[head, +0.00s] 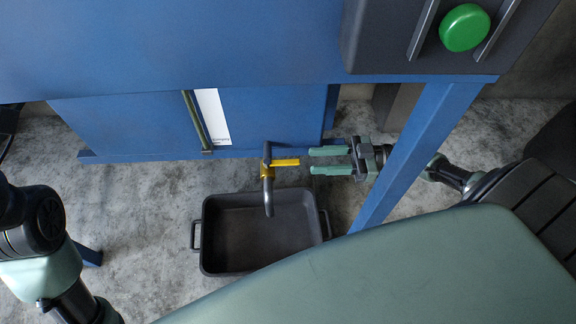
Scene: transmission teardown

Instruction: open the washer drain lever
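The washer drain lever (286,162) is a yellow bar on the drain valve, pointing right. The dark drain pipe (268,196) curves down from the valve over a black tray. My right gripper (312,161) comes in from the right, with its two green fingers spread apart. The lever's tip lies just left of the fingertips, at a height between them in the picture. A small gap shows and the gripper is empty. My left arm shows at the lower left, but its gripper is out of the picture.
The black tray (207,236) with side handles stands on the concrete floor. The blue washer body (150,128) is behind the valve. A slanted blue leg (408,150) stands near my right arm. A green button (465,27) is on a dark panel at the top right.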

